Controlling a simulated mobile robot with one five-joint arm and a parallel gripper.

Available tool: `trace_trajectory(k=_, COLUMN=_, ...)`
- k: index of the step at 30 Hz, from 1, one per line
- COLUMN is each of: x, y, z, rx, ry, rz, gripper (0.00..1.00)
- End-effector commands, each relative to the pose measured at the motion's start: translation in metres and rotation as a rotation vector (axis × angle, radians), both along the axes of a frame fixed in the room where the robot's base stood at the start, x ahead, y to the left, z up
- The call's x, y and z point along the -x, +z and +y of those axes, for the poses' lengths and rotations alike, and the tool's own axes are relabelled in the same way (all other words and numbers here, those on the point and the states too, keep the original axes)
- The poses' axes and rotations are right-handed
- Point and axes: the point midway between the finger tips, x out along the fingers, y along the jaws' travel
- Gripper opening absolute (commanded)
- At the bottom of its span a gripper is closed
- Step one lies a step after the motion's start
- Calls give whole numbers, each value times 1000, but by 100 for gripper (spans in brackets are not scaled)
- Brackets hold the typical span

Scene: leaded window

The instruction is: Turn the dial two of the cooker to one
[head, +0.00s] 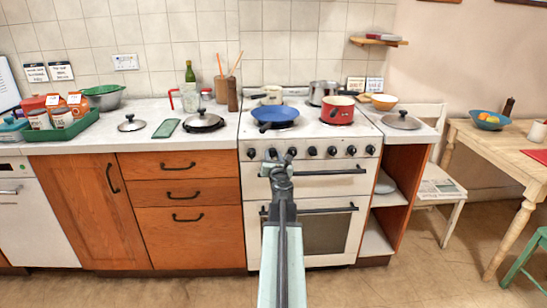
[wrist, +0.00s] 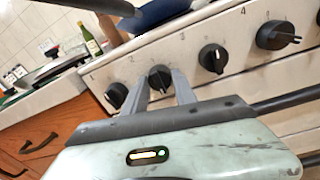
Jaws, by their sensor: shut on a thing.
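The cooker (head: 262,192) is white with a row of black dials along its front panel. Dial two (wrist: 160,76) is the round black knob beside the printed 2 in the wrist view. My gripper (wrist: 162,84) has one grey finger on each side of dial two and is shut on it. The fingers hide the lower sides of the knob, and I cannot read its pointer clearly. In the head view my gripper (head: 279,160) is at the left part of the dial row, partly covering it.
Dial one (wrist: 116,95) and dial three (wrist: 212,57) sit close on either side. A blue pan (head: 275,115) and a red pot (head: 338,110) stand on the hob. The oven handle (head: 330,170) runs below the dials. Open floor lies in front.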

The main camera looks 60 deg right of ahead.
Motion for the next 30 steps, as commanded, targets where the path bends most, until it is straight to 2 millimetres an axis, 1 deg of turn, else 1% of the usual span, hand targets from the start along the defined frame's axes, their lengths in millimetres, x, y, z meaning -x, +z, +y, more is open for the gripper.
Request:
trace_trajectory(k=5, x=0, y=1, z=0, rx=36, ry=-1, rz=51, gripper=0)
trace_trajectory(k=11, x=0, y=1, z=0, rx=118, ry=-2, rz=164, gripper=0)
trace_trajectory(k=30, x=0, y=2, z=0, rx=471, ry=-1, rz=656, gripper=0)
